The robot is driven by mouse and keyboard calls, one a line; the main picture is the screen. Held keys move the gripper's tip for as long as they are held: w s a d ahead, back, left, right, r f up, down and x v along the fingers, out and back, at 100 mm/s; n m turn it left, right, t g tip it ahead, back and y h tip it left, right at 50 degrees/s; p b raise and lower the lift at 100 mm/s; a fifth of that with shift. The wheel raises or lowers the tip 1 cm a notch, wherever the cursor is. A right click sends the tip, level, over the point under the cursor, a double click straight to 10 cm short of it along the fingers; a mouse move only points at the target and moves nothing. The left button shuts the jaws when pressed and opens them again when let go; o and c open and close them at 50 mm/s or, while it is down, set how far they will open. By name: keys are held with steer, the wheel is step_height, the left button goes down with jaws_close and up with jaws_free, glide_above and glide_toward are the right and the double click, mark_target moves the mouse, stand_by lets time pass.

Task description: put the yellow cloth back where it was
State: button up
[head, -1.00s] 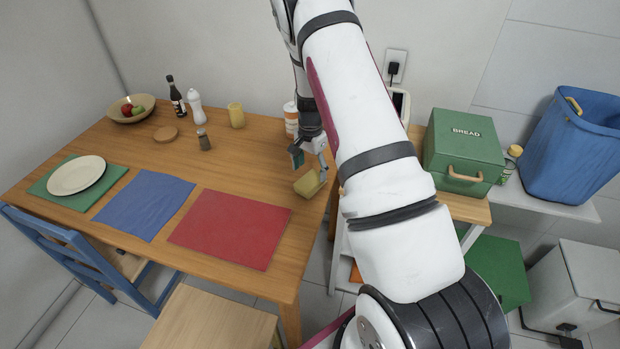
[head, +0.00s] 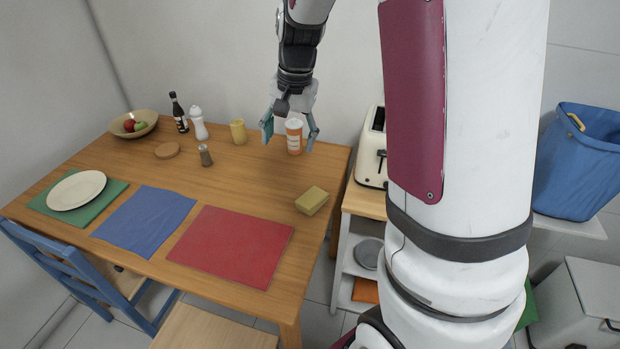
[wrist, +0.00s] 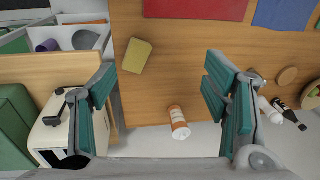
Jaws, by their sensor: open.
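The yellow cloth (head: 312,201) is a small folded block. It lies flat on the wooden table near the right edge, just right of the red placemat. In the wrist view the yellow cloth (wrist: 137,56) is at the upper left, apart from the fingers. My gripper (head: 291,127) is open and empty, above the back right of the table. In the head view the orange and white bottle (head: 294,137) shows between its fingers. The wrist view shows the open gripper (wrist: 160,85) with bare table between its teal finger pads.
The bottle (wrist: 179,122) stands upright below the gap in the wrist view. A yellow cup (head: 238,131), a pepper mill (head: 205,156) and other condiments stand to the left. A toaster (head: 371,150) is right of the table. The table around the cloth is clear.

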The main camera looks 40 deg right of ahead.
steer(key=s+a+r+n+t, duration=0.1)
steer(key=s+a+r+n, duration=0.4)
steer(key=s+a+r, duration=0.35)
steer(key=s+a+r+n+t, duration=0.2)
steer(key=s+n, duration=0.3)
steer(key=s, duration=1)
steer(key=shift+s+a+h, duration=0.2)
steer(key=shift+a+h, duration=0.2)
